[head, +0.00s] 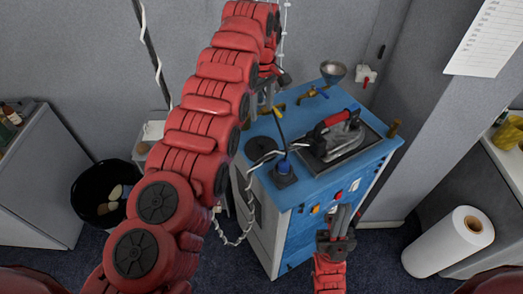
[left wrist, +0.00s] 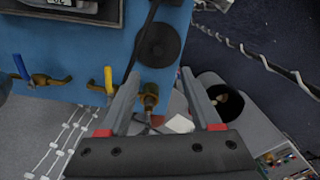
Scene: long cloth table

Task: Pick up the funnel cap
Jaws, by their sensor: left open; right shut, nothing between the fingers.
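A grey metal funnel (head: 333,72) stands at the far edge of a blue-topped cabinet (head: 318,105). I cannot tell for sure which part is its cap. A brass fitting (left wrist: 150,96) shows at the cabinet edge in the left wrist view, between my fingers in the picture. A flat black disc (head: 260,147) lies on the blue top and also shows in the left wrist view (left wrist: 158,45). My left gripper (head: 266,98) is open and empty above the far left edge; it also shows in the left wrist view (left wrist: 160,75). My right gripper (head: 341,215) is shut and empty before the cabinet front.
An iron (head: 338,131) with a red handle rests on a dark plate on the cabinet. Valves with a yellow handle (left wrist: 108,80) and a blue handle (left wrist: 20,66) line the edge. A black bin (head: 105,195) stands left, a white roll (head: 448,242) right. Cords hang nearby.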

